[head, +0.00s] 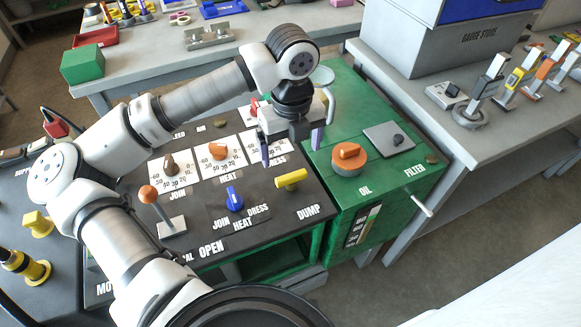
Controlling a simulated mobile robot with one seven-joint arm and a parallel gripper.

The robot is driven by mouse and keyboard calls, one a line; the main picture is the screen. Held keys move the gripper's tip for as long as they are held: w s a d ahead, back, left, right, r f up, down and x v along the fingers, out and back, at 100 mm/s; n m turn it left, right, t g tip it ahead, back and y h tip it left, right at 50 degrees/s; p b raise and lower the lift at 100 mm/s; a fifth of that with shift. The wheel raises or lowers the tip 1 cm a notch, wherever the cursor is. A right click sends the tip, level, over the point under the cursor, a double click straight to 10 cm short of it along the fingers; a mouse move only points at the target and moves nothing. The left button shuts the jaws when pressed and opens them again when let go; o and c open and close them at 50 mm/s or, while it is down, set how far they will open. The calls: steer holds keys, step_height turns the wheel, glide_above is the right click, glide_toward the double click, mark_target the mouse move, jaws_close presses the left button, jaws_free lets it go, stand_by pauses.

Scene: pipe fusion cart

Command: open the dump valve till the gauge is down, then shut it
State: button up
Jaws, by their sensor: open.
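The dump valve's yellow handle (291,180) is on the dark panel, beside the white DUMP label. The handle lies nearly level in the picture, tilted slightly up to the right. My gripper (291,148) is above and behind the handle, apart from it. Its two purple fingertips are spread and nothing is between them. A right-hand plate (277,150) is partly hidden by my gripper. Its reading cannot be made out.
A blue knob (235,199) and an orange-topped lever (148,195) stand left of the handle. The green OIL cabinet (388,185) with an orange cap (348,152) adjoins at the right. A grey bench (500,118) with tools lies beyond.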

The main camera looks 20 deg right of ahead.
mark_target(291, 175)
step_height(291, 175, down, 8)
steer(key=shift+f+p, duration=0.1)
steer(key=shift+p, duration=0.45)
steer(key=c, duration=1)
